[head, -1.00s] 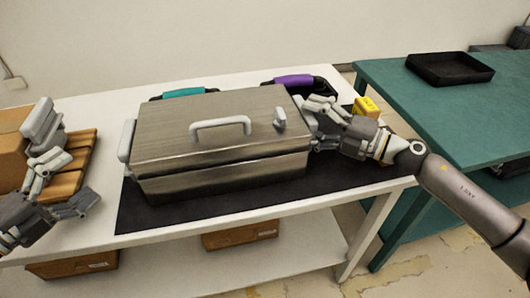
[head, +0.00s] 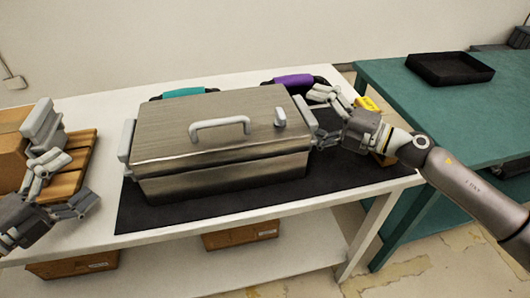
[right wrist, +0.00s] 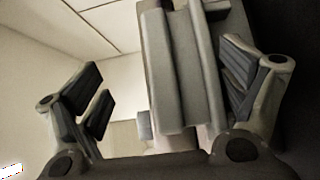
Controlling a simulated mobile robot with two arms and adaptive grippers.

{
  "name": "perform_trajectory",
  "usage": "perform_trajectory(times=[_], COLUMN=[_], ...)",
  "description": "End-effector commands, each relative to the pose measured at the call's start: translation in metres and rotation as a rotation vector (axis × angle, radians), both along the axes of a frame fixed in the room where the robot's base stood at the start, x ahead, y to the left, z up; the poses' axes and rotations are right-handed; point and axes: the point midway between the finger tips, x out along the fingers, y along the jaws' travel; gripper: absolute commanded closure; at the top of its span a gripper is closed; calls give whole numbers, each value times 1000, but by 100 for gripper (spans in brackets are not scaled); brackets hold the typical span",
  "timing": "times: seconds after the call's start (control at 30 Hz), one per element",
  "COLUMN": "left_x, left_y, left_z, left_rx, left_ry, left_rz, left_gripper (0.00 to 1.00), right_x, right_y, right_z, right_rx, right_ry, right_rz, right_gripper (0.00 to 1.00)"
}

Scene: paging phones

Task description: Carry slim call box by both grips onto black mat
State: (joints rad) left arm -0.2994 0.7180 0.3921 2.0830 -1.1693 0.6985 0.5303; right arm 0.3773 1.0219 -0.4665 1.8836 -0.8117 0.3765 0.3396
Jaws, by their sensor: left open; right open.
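The slim call box (head: 220,145) is a brushed-metal case with a lid and a light top handle. It sits on the black mat (head: 185,216) on the white table. Its left grip (head: 127,140) is a pale bar with nothing holding it. My right gripper (head: 325,118) is open at the box's right end, with its fingers around or beside the right grip; the right wrist view shows a grey bar (right wrist: 182,75) between the spread fingers. My left gripper (head: 62,175) is open and empty, left of the box and apart from it.
A teal-handled item (head: 183,92) and a purple-handled item (head: 294,80) stand behind the box. A yellow item (head: 368,104) lies right of it. A wooden slatted piece (head: 72,170) and a brown box (head: 12,150) are at left. A green table (head: 440,115) holds a black tray (head: 450,68).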

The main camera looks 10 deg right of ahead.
Motion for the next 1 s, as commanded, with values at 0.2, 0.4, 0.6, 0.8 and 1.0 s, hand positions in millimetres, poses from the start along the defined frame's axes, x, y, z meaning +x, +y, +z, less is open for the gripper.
perform_trajectory(times=[0.2, 0.4, 0.6, 0.8, 1.0], left_x=[0, 0, 0, 0, 0], left_y=[0, 0, 0, 0, 0], left_z=[0, 0, 0, 0, 1], left_rx=[0, 0, 0, 0, 0], left_ry=[0, 0, 0, 0, 0], left_rz=[0, 0, 0, 0, 0], left_gripper=[8, 8, 8, 8, 8], right_x=[1, 1, 1, 1, 0], right_y=[-1, -1, -1, -1, -1], right_z=[44, 71, 83, 84, 85], right_rx=[-3, 0, 2, 2, 3], right_ry=[-8, -6, -4, -2, -3], right_rz=[-2, -2, -3, -3, -2], right_gripper=[8, 8, 8, 8, 8])
